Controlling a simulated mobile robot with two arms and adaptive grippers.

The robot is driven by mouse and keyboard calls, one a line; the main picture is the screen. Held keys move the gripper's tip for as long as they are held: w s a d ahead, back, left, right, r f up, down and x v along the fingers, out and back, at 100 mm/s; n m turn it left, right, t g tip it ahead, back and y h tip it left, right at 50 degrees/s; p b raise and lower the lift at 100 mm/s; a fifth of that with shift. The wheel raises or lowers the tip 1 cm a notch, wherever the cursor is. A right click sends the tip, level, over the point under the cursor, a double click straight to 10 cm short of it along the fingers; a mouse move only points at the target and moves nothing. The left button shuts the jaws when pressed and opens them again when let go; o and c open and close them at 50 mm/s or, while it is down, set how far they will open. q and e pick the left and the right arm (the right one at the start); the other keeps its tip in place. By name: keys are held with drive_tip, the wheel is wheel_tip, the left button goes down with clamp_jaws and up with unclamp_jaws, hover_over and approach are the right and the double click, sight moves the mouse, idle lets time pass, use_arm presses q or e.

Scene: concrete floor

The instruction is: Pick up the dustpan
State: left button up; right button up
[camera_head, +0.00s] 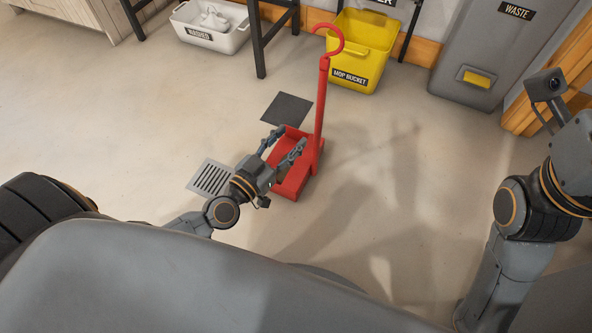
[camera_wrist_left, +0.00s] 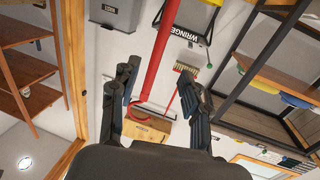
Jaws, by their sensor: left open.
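The red dustpan (camera_head: 290,180) stands on the floor in the middle of the head view. Its long red handle (camera_head: 321,105) rises upright and ends in a hook at the top. My left gripper (camera_head: 291,139) is open and empty, just left of the handle and over the pan, which it partly hides. In the left wrist view, the handle (camera_wrist_left: 160,50) runs through the gap between the open fingers of my left gripper (camera_wrist_left: 159,82), with no visible grip on it. My right arm shows at the right of the head view, but its fingers are out of view.
A yellow mop bucket (camera_head: 362,50) stands behind the dustpan, with a grey waste bin (camera_head: 490,55) to its right. A white tub (camera_head: 209,38) is at the back left. A dark floor plate (camera_head: 287,109) and a grate (camera_head: 210,178) lie near the dustpan. Open floor surrounds it.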

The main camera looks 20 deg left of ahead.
sight(318, 108)
use_arm(q)
drive_tip(key=x, duration=0.8)
drive_tip(key=shift+w, duration=0.25)
drive_tip(key=shift+b+x, duration=0.85)
drive_tip(key=shift+x, duration=1.8)
drive_tip(key=shift+a, duration=0.1)
clamp_jaws()
